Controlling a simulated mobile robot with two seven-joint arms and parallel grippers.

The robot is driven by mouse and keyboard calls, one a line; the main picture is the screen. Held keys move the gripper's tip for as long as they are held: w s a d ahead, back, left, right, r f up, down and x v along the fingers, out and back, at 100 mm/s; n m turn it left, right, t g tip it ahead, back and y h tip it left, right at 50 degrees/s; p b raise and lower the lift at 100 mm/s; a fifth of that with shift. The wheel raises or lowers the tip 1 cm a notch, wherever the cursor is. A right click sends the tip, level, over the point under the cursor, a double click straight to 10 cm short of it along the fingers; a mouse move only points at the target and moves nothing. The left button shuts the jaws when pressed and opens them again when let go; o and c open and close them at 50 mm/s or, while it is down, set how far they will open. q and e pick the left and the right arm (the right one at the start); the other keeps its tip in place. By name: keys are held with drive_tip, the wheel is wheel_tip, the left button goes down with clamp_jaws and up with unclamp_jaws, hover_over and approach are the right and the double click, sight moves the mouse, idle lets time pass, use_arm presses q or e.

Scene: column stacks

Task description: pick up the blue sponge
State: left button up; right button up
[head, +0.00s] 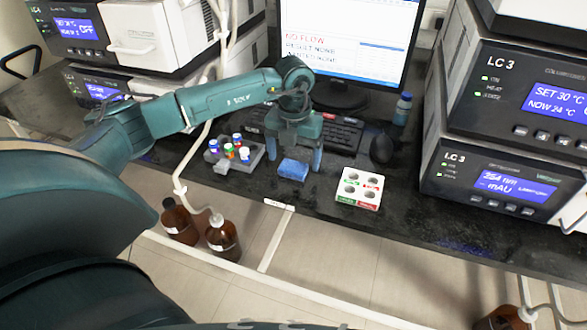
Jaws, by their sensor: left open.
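The blue sponge (293,169) lies on the dark bench top near its front edge, in the middle of the head view. My left gripper (294,162) is open above it, pointing down. One finger shows to the left of the sponge and one to the right, with a gap on each side. I cannot tell how far the fingertips are above the bench. My right gripper is not in view.
A vial rack (250,153) with several capped vials stands left of the gripper. A white block with round holes (359,188) lies to the right. Behind are a keyboard (345,136), mouse (384,148), monitor (345,40) and small blue bottle (402,109). Instrument stacks flank both sides.

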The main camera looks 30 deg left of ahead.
sight(293, 169)
use_arm(q)
drive_tip(key=shift+f, duration=1.3)
drive_tip(key=shift+c, duration=0.6)
drive_tip(key=c, duration=0.9)
